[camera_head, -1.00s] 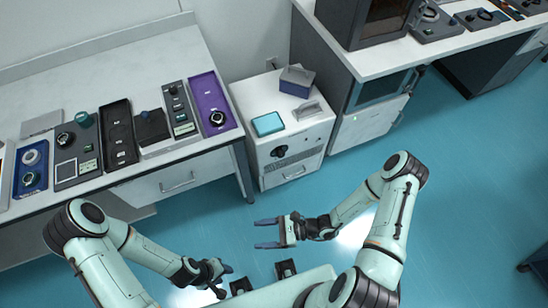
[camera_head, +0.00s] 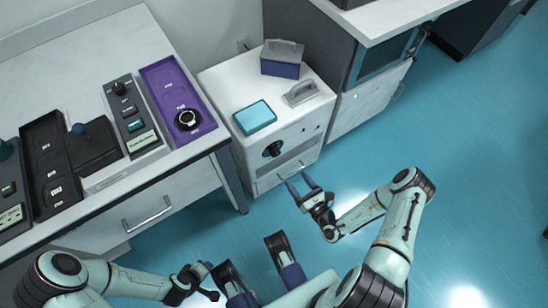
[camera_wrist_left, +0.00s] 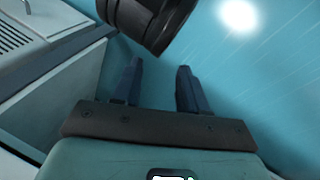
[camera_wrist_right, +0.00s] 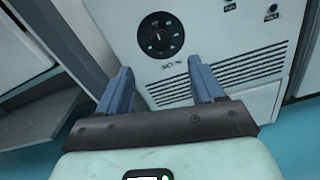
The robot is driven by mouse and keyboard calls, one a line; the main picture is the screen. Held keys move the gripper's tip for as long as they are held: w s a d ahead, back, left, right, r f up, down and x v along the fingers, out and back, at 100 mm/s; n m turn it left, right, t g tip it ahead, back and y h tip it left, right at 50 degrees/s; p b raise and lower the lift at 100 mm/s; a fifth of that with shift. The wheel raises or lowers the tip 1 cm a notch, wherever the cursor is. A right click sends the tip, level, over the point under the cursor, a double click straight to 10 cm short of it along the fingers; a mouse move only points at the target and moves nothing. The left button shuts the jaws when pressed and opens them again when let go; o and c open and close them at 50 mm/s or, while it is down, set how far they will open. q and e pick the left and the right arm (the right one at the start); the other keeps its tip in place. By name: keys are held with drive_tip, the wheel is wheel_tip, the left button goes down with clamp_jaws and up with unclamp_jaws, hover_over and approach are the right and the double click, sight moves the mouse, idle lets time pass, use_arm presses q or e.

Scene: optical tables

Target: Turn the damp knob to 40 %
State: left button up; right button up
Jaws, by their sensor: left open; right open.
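A round black knob with light marks around it (camera_head: 272,149) sits on the front of a white cabinet (camera_head: 309,135). It also shows in the right wrist view (camera_wrist_right: 160,35), above and beyond the fingertips. Small lettering under it is too blurred to read, so I cannot confirm it is the damp knob. My right gripper (camera_head: 299,182) is open and empty, in front of the cabinet and below and right of the knob, apart from it. Its blue fingers (camera_wrist_right: 159,69) point at the cabinet front. My left gripper (camera_wrist_left: 158,66) is open and empty, low over the floor.
A teal box (camera_head: 254,117), a grey-blue case (camera_head: 282,59) and a grey handled object (camera_head: 301,93) stand on the cabinet. Left of it is a bench with a purple tray (camera_head: 160,75) holding another round knob (camera_head: 187,119). The blue floor (camera_head: 470,170) at right is clear.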

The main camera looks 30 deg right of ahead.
drive_tip(key=b, duration=0.2)
approach(277, 154)
drive_tip(key=w, duration=0.4)
drive_tip(key=shift+w+a+f, duration=0.15)
drive_tip(key=shift+w+f, duration=0.1)
drive_tip(key=shift+w, duration=0.1)
drive_tip(key=w+b, duration=0.1)
drive_tip(key=w, duration=0.2)
drive_tip(key=shift+w+a, duration=0.15)
drive_tip(key=shift+w, duration=0.85)
use_arm(q)
drive_tip(key=f, duration=0.1)
drive_tip(key=a+f, duration=0.1)
drive_tip(key=f, duration=0.1)
drive_tip(key=w+a+f, duration=0.1)
drive_tip(key=f, duration=0.1)
drive_tip(key=shift+a+f, duration=0.1)
use_arm(e)
drive_tip(key=c, duration=1.1)
